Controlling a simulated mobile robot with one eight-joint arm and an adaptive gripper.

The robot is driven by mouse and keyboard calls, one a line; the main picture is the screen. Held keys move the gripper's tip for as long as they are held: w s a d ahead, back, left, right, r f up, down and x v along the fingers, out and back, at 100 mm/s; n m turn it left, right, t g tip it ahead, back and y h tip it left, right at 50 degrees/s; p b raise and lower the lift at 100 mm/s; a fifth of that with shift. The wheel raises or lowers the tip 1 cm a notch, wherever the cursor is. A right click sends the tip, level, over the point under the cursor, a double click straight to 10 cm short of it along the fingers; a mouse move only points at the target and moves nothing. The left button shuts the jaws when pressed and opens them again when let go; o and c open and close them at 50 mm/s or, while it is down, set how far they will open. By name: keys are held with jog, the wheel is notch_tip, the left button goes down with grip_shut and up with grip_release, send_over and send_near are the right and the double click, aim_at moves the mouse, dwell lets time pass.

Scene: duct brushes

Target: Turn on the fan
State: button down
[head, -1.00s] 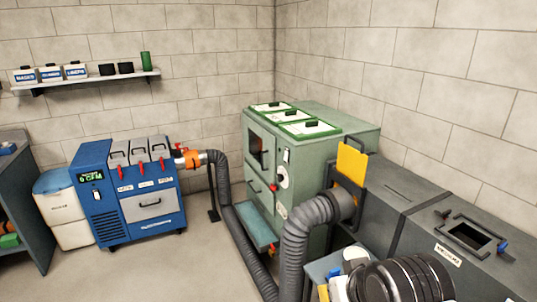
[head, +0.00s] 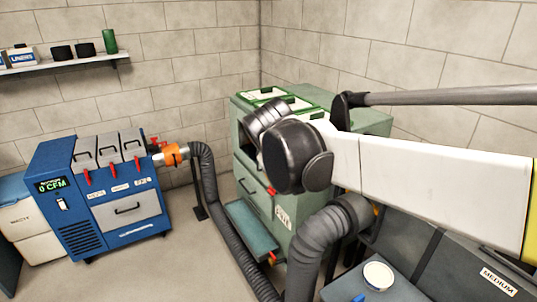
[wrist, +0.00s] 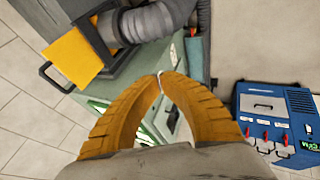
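The blue fan unit (head: 100,196) stands on the floor at the left in the head view. Its green display (head: 52,185) reads 0 CFM. A white switch (head: 62,204) sits below the display. The blue unit also shows at the right of the wrist view (wrist: 297,103), upside down. My gripper (wrist: 161,76) has orange fingers whose tips meet, with nothing visible held. It is over the green cabinet in the wrist view, apart from the blue unit. In the head view my arm hides its fingers.
The green cabinet (head: 246,182) stands right of the blue unit. A grey hose (head: 226,214) runs from the unit's orange collar (head: 172,155) along the floor. A thicker hose (head: 318,240) and grey ducting (head: 450,262) are at the right. Floor before the blue unit is clear.

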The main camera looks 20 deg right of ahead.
jog(key=w+d+f+n+g+h, duration=0.15)
jog(key=w+h, duration=0.45)
jog(key=w, duration=1.4)
jog(key=w+a+f+h, duration=0.1)
jog(key=w+f+h, duration=0.2)
jog(key=w+f, duration=0.1)
jog(key=w+a+f+m+h+b, duration=0.1)
jog(key=w+a+f+h, duration=0.1)
jog(key=w+f, duration=0.3)
jog(key=shift+a+f+h, duration=0.3)
jog(key=shift+f+h, duration=0.1)
jog(key=shift+f, duration=0.9)
jog(key=shift+w+g, duration=0.1)
jog(key=shift+g, duration=0.15)
jog(key=b+x, duration=0.5)
jog(key=x, duration=0.9)
